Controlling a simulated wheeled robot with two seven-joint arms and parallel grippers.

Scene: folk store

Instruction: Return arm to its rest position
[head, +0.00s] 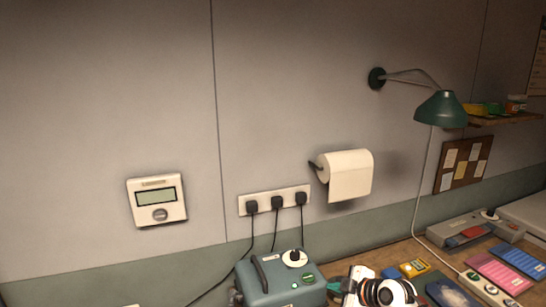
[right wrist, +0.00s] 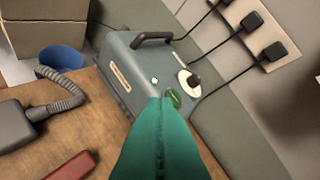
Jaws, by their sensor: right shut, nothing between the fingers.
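My right gripper (head: 372,290) is at the bottom edge of the head view, white and black with orange rings, just right of a teal box-shaped device (head: 270,285). In the right wrist view its teal fingers (right wrist: 163,104) are pressed together, with nothing between them. They point toward the device (right wrist: 140,75) and overlap its lower front in that picture; I cannot tell whether they touch it. The device has a dark handle, a dial and a green button (head: 308,279). My left gripper is not in view.
A power strip (head: 245,205) with several plugs, a thermostat (head: 157,200) and a paper roll (head: 350,174) are on the wall. A green lamp (head: 441,109) hangs at right. Tools and cards lie on the bench. A blue cup (right wrist: 62,58) and a grey hose (right wrist: 62,92) are left of the device.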

